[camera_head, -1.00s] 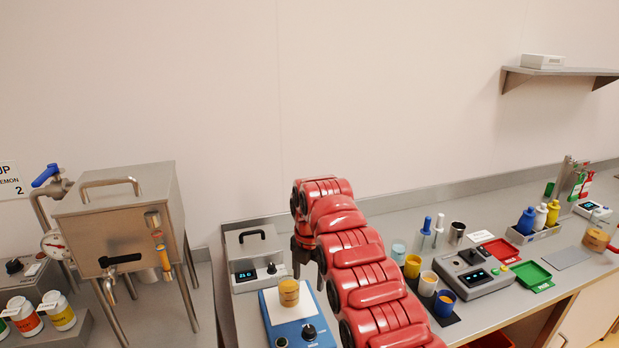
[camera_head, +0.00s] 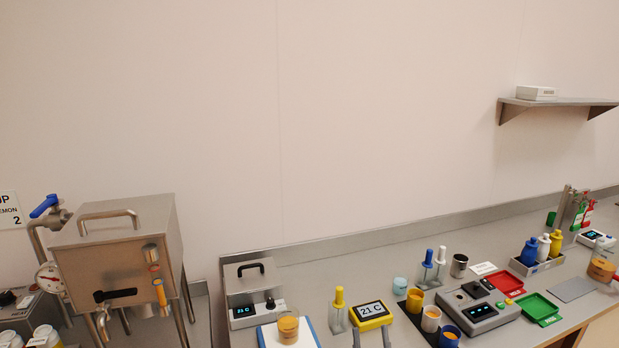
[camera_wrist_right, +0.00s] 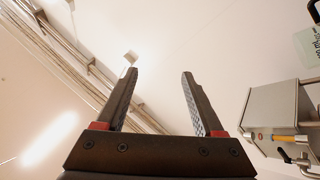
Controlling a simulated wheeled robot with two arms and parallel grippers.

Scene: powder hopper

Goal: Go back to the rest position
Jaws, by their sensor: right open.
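My right gripper (camera_wrist_right: 159,73) shows in the wrist view with its two dark fingers apart and nothing between them. In the head view, two dark tips that look like its fingers (camera_head: 371,335) poke up at the bottom edge, in front of the yellow thermometer display (camera_head: 371,313). The rest of the right arm is out of the head view. The beaker of amber powder (camera_head: 288,328) stands on the blue-edged plate (camera_head: 309,334), apart from the gripper. My left gripper is in neither view.
A steel hopper (camera_head: 117,250) stands at the left and also shows in the wrist view (camera_wrist_right: 272,108). A small lidded unit (camera_head: 252,290) is beside the plate. Cups, a grey meter (camera_head: 479,307), red and green trays and bottles fill the right bench. Space above the bench is clear.

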